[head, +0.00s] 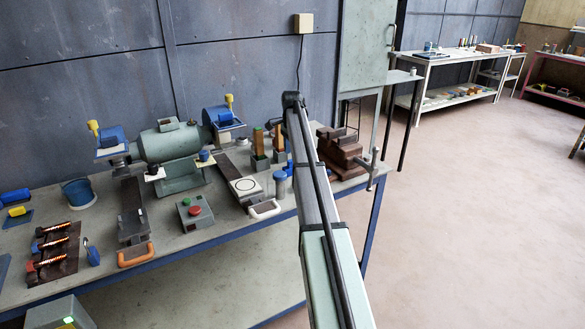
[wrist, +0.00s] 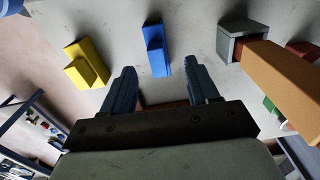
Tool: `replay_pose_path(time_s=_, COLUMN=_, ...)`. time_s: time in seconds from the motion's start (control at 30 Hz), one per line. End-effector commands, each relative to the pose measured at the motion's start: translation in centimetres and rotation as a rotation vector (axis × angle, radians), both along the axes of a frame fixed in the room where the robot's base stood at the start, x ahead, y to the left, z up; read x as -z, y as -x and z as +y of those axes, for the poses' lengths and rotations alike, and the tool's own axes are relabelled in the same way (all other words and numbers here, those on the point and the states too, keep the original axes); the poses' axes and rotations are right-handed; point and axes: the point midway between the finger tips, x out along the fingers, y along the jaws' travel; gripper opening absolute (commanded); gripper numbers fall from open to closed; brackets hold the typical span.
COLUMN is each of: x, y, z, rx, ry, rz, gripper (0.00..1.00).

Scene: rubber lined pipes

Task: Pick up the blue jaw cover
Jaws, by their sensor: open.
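The blue jaw cover (wrist: 155,52) lies on the pale bench top in the wrist view, just beyond my fingertips and roughly midway between them. It is a narrow angled strip with a raised ridge. My gripper (wrist: 160,70) is open, its two dark blue-grey fingers spread apart with nothing held. A similar yellow cover (wrist: 87,65) lies to the left of the blue one. I cannot make out the blue jaw cover or my gripper in the head view, where my arm reaches over the bench's right end.
In the wrist view a grey square holder (wrist: 235,43) with an orange-brown block (wrist: 283,80) stands to the right. In the head view a brown vise (head: 343,150) sits at the bench's right end. A bench grinder (head: 170,145) stands to the left.

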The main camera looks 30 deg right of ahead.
Motion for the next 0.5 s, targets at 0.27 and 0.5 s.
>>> replay_pose_path(time_s=0.27, x=1.8, y=0.1, z=0.0, rx=0.000, ry=0.000, rz=0.000, gripper=0.60)
replay_pose_path(time_s=0.5, x=4.6, y=0.4, z=-0.1, rx=0.000, ry=-0.001, rz=0.001, gripper=0.60)
